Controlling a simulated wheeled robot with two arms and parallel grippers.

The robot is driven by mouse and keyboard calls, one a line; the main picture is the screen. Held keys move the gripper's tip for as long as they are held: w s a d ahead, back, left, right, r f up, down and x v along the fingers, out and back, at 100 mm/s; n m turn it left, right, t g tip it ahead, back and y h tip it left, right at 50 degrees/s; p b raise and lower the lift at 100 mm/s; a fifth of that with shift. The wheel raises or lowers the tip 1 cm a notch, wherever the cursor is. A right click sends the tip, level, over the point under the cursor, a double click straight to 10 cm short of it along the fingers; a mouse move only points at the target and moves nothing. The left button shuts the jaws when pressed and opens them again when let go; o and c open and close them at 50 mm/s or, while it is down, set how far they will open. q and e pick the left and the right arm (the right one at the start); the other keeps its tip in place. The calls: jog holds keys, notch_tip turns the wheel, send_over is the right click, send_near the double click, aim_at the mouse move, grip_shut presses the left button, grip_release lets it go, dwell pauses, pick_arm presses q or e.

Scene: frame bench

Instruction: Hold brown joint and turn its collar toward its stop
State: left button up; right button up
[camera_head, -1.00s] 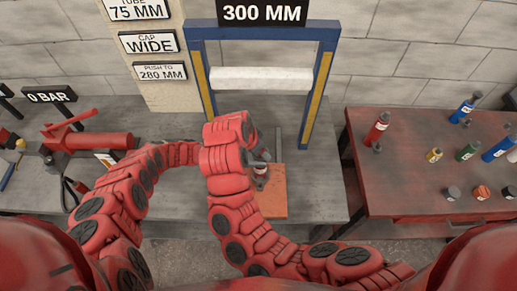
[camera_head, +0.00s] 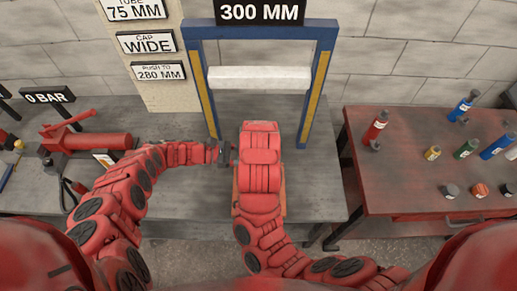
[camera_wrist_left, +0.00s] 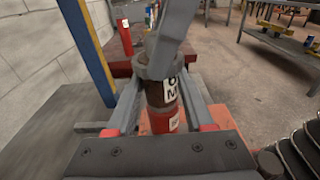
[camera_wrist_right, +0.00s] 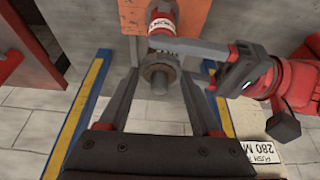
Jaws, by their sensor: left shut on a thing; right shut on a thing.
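The brown joint (camera_wrist_left: 155,95) stands upright in the left wrist view, with a pale label, a red lower part (camera_wrist_left: 160,122) and a grey collar (camera_wrist_left: 147,70) on top. My left gripper (camera_wrist_left: 160,100) is shut on the joint's body, one finger on each side. In the right wrist view the collar (camera_wrist_right: 158,70) sits between the fingers of my right gripper (camera_wrist_right: 160,82), which is shut on it. My left gripper (camera_wrist_right: 195,48) comes in there from the right. In the head view my left gripper (camera_head: 228,153) shows, but my right arm hides the joint.
An orange plate (camera_head: 235,208) lies under the work on the grey bench (camera_head: 318,190). A blue and yellow frame (camera_head: 322,75) with a white roller stands behind. A red vise-like tool (camera_head: 90,150) is at left. A red table (camera_head: 400,190) with several bottles and caps is at right.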

jog(key=n, duration=0.1)
jog(key=n+y, duration=0.1)
jog(key=n, duration=0.2)
jog(key=shift+d+y, duration=0.25)
jog(key=shift+y, duration=0.15)
jog(key=shift+w+d+n+g+y, duration=0.1)
jog(key=shift+n+g+y, duration=0.2)
jog(key=shift+n, duration=0.8)
jog(key=shift+n+g+y, duration=0.3)
jog(key=shift+n, duration=0.8)
jog(key=o, duration=1.4)
